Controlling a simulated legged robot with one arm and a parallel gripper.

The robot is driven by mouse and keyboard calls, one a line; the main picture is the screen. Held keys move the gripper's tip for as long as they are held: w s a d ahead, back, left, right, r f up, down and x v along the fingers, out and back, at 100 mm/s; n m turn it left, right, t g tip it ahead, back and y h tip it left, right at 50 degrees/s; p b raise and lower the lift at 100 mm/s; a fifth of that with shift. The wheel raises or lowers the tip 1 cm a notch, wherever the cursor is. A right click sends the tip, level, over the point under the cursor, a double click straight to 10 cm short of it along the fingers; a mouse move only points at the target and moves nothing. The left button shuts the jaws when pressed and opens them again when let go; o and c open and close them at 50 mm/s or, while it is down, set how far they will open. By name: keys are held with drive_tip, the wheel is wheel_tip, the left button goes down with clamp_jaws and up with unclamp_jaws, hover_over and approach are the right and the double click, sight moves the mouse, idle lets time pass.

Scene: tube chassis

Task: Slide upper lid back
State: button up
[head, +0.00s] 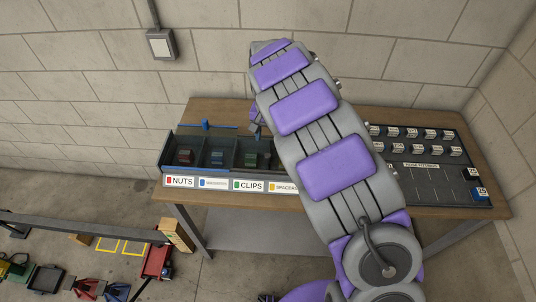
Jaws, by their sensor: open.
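A long dark bin (170,158) with open-topped compartments stands on the left part of the workbench. A blue bar with a small blue knob (206,125) runs along its back edge, seemingly part of a sliding lid. I cannot tell the upper lid's outline from any lower one. My grey and purple arm rises across the middle and hides the bin's right part. A small grey-blue piece at the arm's left edge seems to be my gripper (256,125), near the bin's back. It is open; its fingertips are mostly hidden, and I see nothing held.
Labels on the bin front read nuts, clips (248,186) and spacers. A dark board (425,165) with rows of small labelled blocks lies at right on the wooden bench (220,110). A block wall stands behind. A rail and coloured bins (157,262) are on the lower left.

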sight(267, 155)
wheel_tip(267, 155, down, 10)
drive_tip(key=shift+a+f+b, duration=0.1)
drive_tip(key=shift+b, duration=0.35)
drive_tip(key=shift+c, duration=0.3)
clamp_jaws()
